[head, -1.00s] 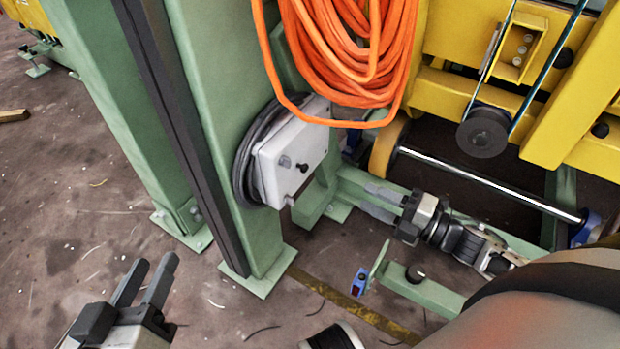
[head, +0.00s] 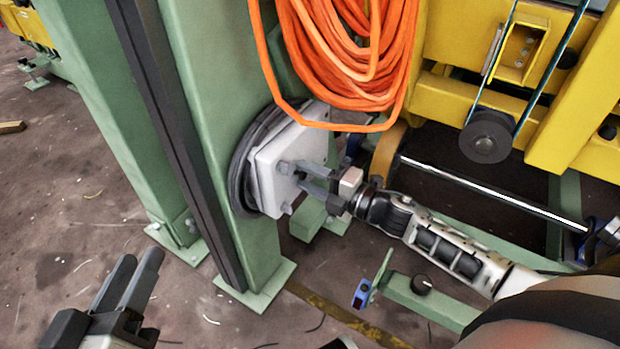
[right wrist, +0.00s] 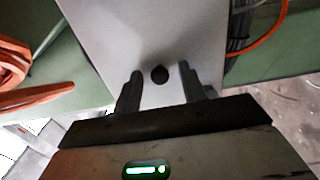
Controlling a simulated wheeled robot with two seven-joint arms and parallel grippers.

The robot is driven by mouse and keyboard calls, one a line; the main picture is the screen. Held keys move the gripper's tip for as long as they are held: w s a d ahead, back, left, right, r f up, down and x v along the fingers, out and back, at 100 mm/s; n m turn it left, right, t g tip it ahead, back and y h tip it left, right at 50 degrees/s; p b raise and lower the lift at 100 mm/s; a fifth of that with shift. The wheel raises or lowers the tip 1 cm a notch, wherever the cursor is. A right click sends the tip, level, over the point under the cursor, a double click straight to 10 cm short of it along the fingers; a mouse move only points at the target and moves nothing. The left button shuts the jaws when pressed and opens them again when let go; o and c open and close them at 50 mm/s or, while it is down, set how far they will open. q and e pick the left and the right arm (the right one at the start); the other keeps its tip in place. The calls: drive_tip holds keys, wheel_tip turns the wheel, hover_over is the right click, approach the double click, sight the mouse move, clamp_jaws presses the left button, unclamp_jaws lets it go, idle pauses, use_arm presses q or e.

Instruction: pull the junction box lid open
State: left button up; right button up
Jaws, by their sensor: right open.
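The junction box (head: 270,165) is a white box on the green post, with its pale lid facing my right arm. My right gripper (head: 300,178) is open in front of the lid, its fingers pointing at it. In the right wrist view the lid (right wrist: 150,35) fills the upper middle. A black knob (right wrist: 159,74) on it sits between the two open fingers of the right gripper (right wrist: 159,82), and I cannot tell whether they touch it. In the head view the fingers hide the knob. My left gripper (head: 135,272) is open and empty at the lower left, away from the box.
An orange cable coil (head: 345,60) hangs just above the box. A black cable loop (head: 240,175) lies behind it. The green post (head: 210,100) stands left of it. A green bracket (head: 425,290) with a blue device is below my right forearm. Yellow machinery (head: 480,90) stands right.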

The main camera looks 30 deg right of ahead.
use_arm(q)
drive_tip(key=shift+r, duration=0.1)
use_arm(e)
clamp_jaws()
drive_tip(key=shift+d, duration=0.1)
